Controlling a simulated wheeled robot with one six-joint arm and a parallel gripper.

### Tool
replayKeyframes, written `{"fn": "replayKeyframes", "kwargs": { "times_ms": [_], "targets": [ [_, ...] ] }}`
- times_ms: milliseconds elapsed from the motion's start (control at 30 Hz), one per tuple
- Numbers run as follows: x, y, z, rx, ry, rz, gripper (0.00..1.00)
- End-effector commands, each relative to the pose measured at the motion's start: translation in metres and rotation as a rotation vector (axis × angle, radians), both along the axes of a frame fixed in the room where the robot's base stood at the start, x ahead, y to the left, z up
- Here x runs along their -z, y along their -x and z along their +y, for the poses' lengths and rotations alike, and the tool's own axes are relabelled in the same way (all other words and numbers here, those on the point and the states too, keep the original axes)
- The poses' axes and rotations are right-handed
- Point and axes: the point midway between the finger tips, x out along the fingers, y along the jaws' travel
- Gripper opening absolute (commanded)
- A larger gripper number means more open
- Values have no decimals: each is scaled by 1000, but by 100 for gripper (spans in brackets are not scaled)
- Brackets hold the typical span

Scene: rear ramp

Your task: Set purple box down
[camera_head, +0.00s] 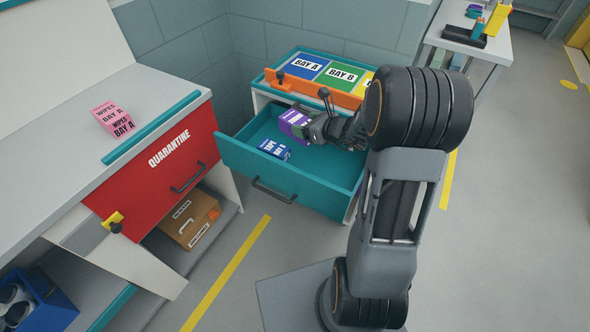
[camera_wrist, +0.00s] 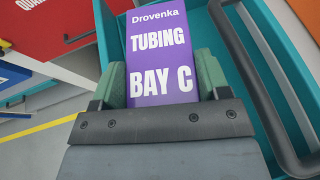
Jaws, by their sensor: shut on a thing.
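The purple box (camera_head: 295,122) is labelled "TUBING BAY C" and shows large in the wrist view (camera_wrist: 158,55). My gripper (camera_head: 316,128) is shut on it, with a green finger on each side of the box in the wrist view (camera_wrist: 160,85). The box is over or inside the open teal drawer (camera_head: 262,168); I cannot tell whether it touches the drawer floor. A blue box (camera_head: 274,149) labelled "TAPE" lies in the drawer, just in front of the purple box.
Bay trays marked A and B (camera_head: 340,74) sit on the cabinet above the drawer, behind an orange bar (camera_head: 330,92). A pink wipes box (camera_head: 112,119) stands on the left counter above the red quarantine drawer (camera_head: 165,160). The drawer's right part is partly hidden by my arm.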

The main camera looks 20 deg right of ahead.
Motion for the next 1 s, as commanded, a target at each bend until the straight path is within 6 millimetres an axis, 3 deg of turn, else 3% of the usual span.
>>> {"fn": "replayKeyframes", "kwargs": {
  "times_ms": [33,100,300,500,700,1000],
  "targets": [
    [29,-1,-11,-32,0,0,40],
    [46,1,-20,-83,-2,1,40],
    [79,8,-42,-178,0,1,40],
    [116,13,-51,-206,-2,3,40],
    [141,13,-52,-205,-1,0,40],
    [160,13,-52,-205,1,0,40]
  ]
}}
